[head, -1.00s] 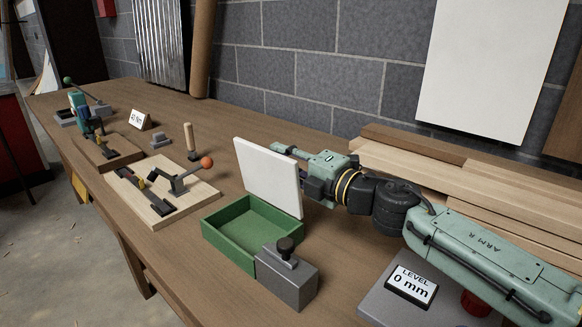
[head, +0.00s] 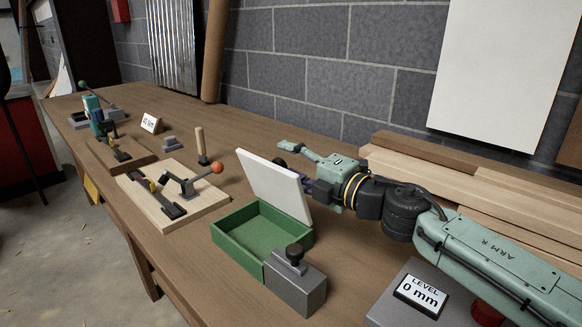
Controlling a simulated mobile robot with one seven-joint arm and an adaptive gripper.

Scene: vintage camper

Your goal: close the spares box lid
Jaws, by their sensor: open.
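The spares box is an open green box (head: 238,252) on the workbench, and its inside looks empty.
A grey block with a black knob (head: 295,283) stands against the box's near right side. A toggle clamp on a board (head: 185,205) is to the left. Stacked planks (head: 480,190) lie behind my arm. A level display (head: 420,293) is at the front right.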

